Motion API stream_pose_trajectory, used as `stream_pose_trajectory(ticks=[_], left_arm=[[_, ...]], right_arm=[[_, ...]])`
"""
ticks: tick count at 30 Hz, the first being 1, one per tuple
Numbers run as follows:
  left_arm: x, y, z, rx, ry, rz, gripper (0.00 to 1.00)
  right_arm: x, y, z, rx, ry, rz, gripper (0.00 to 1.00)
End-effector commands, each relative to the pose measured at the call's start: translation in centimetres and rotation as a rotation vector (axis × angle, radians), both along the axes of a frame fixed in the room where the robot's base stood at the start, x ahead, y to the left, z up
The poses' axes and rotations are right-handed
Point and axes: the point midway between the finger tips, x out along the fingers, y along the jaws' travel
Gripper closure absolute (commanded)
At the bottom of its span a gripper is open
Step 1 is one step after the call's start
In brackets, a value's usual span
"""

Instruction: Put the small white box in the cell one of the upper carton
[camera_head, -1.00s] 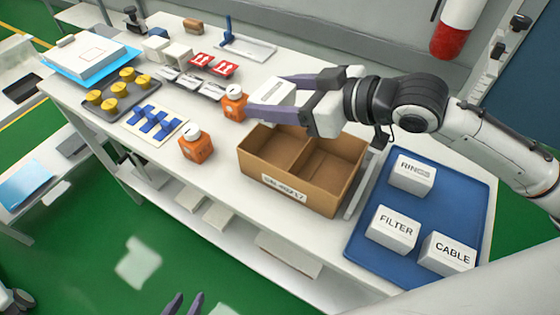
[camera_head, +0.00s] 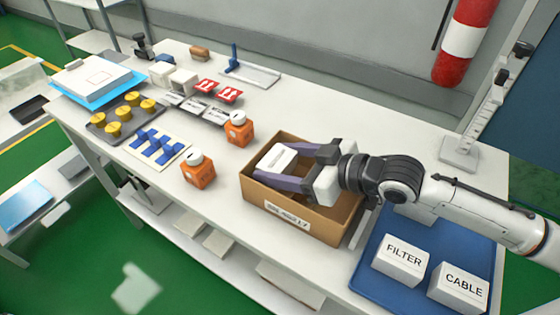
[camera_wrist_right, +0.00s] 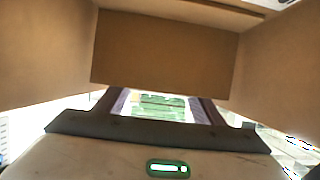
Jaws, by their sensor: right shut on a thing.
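The small white box (camera_head: 277,160) is between the fingers of my right gripper (camera_head: 275,170). The gripper is shut on it and holds it at the left cell of the open brown carton (camera_head: 305,214). The box's top is near the carton's rim; whether its underside touches the floor is hidden. My right gripper's body covers the divider and much of the right cell. In the right wrist view, brown cardboard walls (camera_wrist_right: 165,52) surround the fingers (camera_wrist_right: 160,108). My left gripper is not in view.
A blue tray (camera_head: 370,273) right of the carton holds white FILTER (camera_head: 401,260) and CABLE (camera_head: 459,287) boxes; my arm partly covers another box. Two orange bottles (camera_head: 198,172) (camera_head: 239,130) stand left of the carton. Yellow-topped and blue items lie farther left.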

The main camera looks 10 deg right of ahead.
Motion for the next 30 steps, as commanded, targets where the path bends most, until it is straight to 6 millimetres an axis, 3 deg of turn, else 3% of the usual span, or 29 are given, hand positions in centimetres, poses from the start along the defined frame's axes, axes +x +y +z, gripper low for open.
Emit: stream_pose_trajectory(ticks=[17, 18, 21, 30], left_arm=[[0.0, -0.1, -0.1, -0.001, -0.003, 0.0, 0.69], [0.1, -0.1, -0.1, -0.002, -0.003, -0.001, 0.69], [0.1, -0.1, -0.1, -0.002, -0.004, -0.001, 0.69], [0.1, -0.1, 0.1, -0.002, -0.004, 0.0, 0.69]], right_arm=[[0.0, 0.0, -1.1, -0.001, -0.001, -0.001, 0.62], [0.0, 0.0, -1.2, -0.002, 0.001, -0.001, 0.34], [0.0, 0.0, -1.3, -0.002, 0.002, 0.0, 0.19], [0.0, 0.0, -0.9, -0.003, 0.003, 0.0, 0.19]])
